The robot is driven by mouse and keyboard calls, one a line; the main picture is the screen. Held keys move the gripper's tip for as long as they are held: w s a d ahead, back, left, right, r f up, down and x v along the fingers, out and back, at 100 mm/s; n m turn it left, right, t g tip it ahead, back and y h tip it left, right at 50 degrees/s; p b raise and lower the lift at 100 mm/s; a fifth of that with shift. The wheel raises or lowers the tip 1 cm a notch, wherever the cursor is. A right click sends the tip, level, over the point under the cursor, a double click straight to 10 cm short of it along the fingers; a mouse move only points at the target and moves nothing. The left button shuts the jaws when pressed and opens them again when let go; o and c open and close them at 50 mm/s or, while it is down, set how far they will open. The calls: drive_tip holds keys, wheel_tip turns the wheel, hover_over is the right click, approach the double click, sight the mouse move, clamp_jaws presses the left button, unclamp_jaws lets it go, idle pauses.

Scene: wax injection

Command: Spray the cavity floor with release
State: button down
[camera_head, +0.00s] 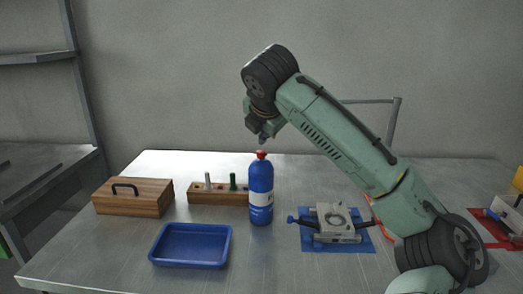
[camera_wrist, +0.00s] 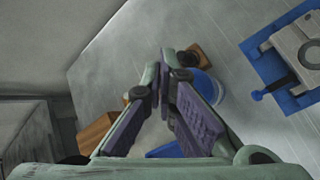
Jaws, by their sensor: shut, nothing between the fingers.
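A blue spray bottle (camera_head: 261,205) with a white label and red top stands upright on the metal table. My gripper (camera_head: 263,139) is just above its red top, pointing down, shut and empty. In the wrist view the shut fingers (camera_wrist: 165,72) partly cover the blue bottle (camera_wrist: 209,86). I cannot tell whether the fingertips touch its top. The grey mold block (camera_head: 336,218) sits in a dark fixture with a blue handle, on a blue mat (camera_head: 311,245), right of the bottle. It also shows in the wrist view (camera_wrist: 300,45). The cavity floor is not clearly visible.
A wooden rack (camera_head: 203,199) with a white and a green peg stands left of the bottle. Beside it is a wooden box (camera_head: 133,198) with a black handle. A blue tray (camera_head: 191,247) lies in front. A red mat (camera_head: 496,237) is at far right.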

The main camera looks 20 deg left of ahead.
sight(264, 152)
wheel_tip(264, 152, up, 4)
drive_tip(key=p, duration=0.4)
drive_tip(key=shift+r+p, duration=0.2)
drive_tip(key=shift+p, duration=0.15)
drive_tip(key=shift+r, duration=0.75)
idle(1.2)
